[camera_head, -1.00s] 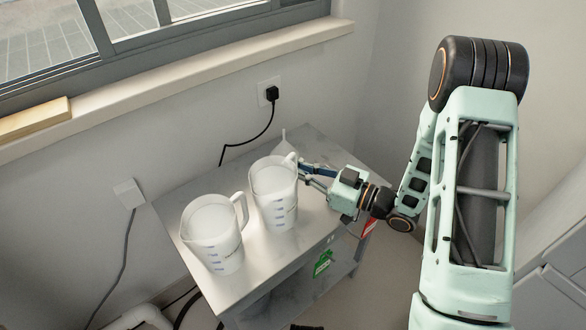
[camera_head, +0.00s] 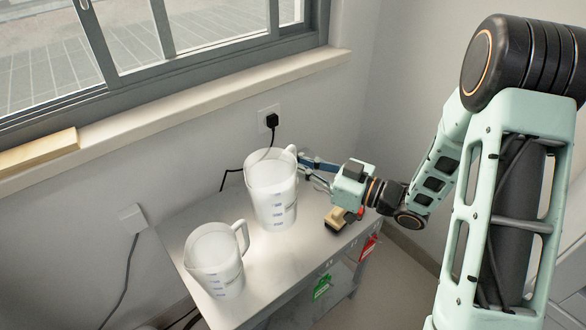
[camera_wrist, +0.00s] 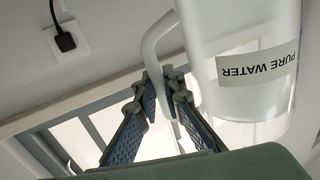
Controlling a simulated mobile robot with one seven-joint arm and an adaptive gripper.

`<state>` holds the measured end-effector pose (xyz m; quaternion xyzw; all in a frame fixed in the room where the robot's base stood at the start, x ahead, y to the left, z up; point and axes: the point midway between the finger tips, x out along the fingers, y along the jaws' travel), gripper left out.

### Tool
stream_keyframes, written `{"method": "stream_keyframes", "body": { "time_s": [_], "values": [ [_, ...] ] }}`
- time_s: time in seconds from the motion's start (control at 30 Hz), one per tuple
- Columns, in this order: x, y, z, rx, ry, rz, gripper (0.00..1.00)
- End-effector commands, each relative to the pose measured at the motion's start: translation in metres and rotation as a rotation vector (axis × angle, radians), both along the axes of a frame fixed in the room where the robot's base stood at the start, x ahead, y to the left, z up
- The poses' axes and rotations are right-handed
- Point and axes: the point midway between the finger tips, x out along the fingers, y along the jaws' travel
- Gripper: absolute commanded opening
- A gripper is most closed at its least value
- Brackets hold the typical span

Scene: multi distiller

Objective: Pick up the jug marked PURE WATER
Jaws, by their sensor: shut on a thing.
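The jug marked PURE WATER (camera_head: 271,198) is a white translucent measuring jug at the right of the table top in the head view. Its label reads upside down in the wrist view (camera_wrist: 257,66). My gripper (camera_head: 304,164) reaches in from the right and is shut on the jug's handle. In the wrist view the blue-grey fingers (camera_wrist: 165,92) close around the handle's lower part. The jug looks upright and raised a little above the table top. A second similar white jug (camera_head: 214,262) stands to its left on the table, handle toward the held jug.
The small grey table (camera_head: 187,225) stands against the wall under a window sill (camera_head: 200,104). A small tan and dark object (camera_head: 339,218) lies at its right edge, below my gripper. A black plug (camera_head: 271,119) with a cable is in the wall behind.

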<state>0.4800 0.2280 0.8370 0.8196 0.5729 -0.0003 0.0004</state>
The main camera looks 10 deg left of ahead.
Motion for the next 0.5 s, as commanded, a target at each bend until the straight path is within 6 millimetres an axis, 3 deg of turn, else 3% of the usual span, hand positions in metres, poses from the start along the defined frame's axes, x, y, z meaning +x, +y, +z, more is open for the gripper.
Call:
{"method": "stream_keyframes", "body": {
  "time_s": [0.1, 0.5],
  "values": [
    [0.000, 0.000, 0.018, 0.006, -0.003, 0.001, 0.00],
    [0.000, 0.001, 0.048, 0.006, -0.001, 0.001, 0.00]
  ]
}}
